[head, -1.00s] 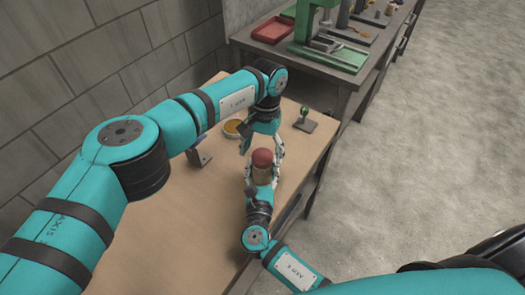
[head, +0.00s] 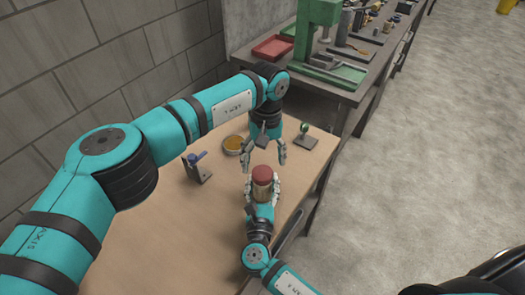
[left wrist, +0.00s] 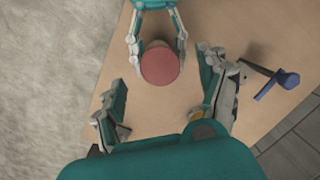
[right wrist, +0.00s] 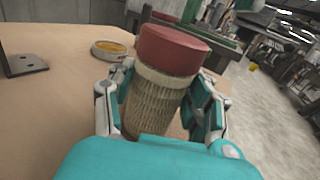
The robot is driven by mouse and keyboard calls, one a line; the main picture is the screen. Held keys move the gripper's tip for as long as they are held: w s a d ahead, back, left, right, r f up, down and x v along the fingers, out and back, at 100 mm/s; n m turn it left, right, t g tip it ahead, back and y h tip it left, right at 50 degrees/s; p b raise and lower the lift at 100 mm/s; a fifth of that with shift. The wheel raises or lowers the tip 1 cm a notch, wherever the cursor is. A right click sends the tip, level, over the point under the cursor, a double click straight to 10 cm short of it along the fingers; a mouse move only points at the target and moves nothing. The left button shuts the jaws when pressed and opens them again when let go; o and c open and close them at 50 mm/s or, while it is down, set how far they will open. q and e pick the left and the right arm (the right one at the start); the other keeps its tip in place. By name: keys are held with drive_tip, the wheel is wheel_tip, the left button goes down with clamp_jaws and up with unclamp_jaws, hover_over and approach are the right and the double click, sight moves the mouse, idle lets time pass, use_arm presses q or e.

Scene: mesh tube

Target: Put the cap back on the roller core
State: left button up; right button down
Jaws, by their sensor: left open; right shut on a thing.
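The roller core (right wrist: 160,98) is a tan mesh tube, upright or slightly tilted in the right wrist view. The red cap (right wrist: 172,48) sits on its top end, with no clear gap showing; I cannot tell how firmly it is seated. My right gripper (head: 262,190) is shut on the roller core below the cap. In the head view the red cap (head: 262,172) shows above the fingers. My left gripper (head: 267,158) is open and empty, beyond the cap and apart from it. In the left wrist view the cap (left wrist: 160,65) shows from above, and it hides most of the core.
A dish with amber contents (head: 233,144) and a grey stand with a blue handle (head: 198,168) stand on the wooden table (head: 160,230). A small stand with a green ball (head: 304,134) is near the far right corner. A bench with a green press (head: 318,35) stands beyond.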

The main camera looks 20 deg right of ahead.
sight(262, 172)
use_arm(q)
drive_tip(key=n, duration=0.7)
drive_tip(key=shift+s+r, duration=0.15)
drive_tip(key=n, duration=0.4)
drive_tip(key=shift+r, duration=0.15)
drive_tip(key=n, duration=0.5)
drive_tip(key=shift+d+r, duration=0.1)
drive_tip(key=shift+r, duration=0.1)
drive_tip(key=n, duration=0.4)
drive_tip(key=shift+r+n+t, duration=0.2)
drive_tip(key=shift+n+t, duration=0.1)
drive_tip(key=n, duration=0.4)
drive_tip(key=shift+r+h, duration=0.2)
drive_tip(key=shift+h, duration=0.1)
drive_tip(key=n, duration=0.7)
drive_tip(key=shift+w+r, duration=0.3)
drive_tip(key=shift+r, duration=0.1)
drive_tip(key=shift+f, duration=4.05)
